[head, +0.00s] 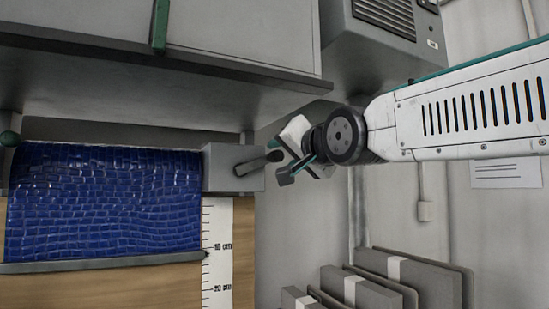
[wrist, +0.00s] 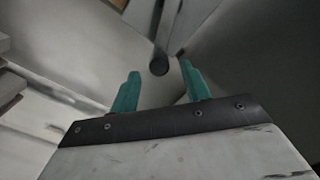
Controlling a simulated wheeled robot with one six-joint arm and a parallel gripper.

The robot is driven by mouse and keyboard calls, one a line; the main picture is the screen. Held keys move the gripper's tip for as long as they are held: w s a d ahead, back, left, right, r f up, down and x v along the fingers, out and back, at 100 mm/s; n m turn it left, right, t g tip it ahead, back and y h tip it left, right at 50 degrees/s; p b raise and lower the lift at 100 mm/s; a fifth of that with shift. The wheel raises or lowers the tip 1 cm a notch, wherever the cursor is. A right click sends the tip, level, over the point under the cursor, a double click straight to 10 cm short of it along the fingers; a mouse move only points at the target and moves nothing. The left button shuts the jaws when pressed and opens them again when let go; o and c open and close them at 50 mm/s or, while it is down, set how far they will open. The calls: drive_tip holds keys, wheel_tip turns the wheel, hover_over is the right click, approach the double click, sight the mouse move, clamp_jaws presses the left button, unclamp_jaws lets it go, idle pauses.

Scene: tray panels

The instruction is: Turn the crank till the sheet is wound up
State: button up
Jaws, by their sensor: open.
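The blue sheet (head: 105,205) hangs down over a wooden board, with a grey bar (head: 100,264) along its bottom edge. A grey crank housing (head: 222,168) sits at the sheet's upper right. The crank (head: 258,163) sticks out from it to the right, ending in a dark round grip. My gripper (head: 289,166) is just right of the crank's grip. In the wrist view, the dark crank grip (wrist: 159,66) lies ahead of and between the two teal fingertips (wrist: 160,70), which are apart. I cannot tell whether they touch it.
A white scale strip (head: 217,260) with marks runs down beside the sheet. A grey cabinet (head: 190,60) overhangs above. A vented grey box (head: 385,40) stands at the upper right. Grey panels (head: 400,280) stand at the lower right. Bare wall lies below my gripper.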

sight(279, 156)
drive_tip(key=x, duration=0.6)
drive_tip(key=shift+f, duration=0.1)
clamp_jaws()
